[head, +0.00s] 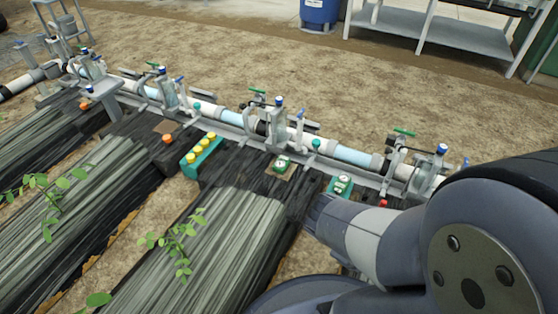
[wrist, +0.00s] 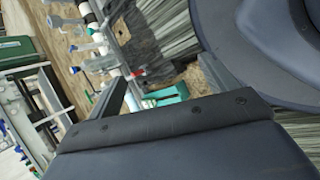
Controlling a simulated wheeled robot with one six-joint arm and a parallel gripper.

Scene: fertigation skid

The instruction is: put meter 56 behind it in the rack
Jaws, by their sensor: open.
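A green-and-white meter (head: 282,163) sits on a small brown board at the middle of the bench. A second green-and-white device (head: 340,186) sits in a teal holder farther right, close to my arm. A teal rack (head: 205,164) to the left holds several yellow-capped items. No number is readable, so I cannot tell which is meter 56. In the wrist view, my gripper (wrist: 163,86) is open, its two fingers apart with nothing held between them. A teal holder (wrist: 170,93) shows beyond and between the fingers. My gripper is hidden in the head view.
White pipes with valves (head: 262,128) run along the far side of the black-covered beds. A red knob (wrist: 138,73) shows near the fingers. A blue barrel (head: 319,14) and a grey table stand behind, across bare soil.

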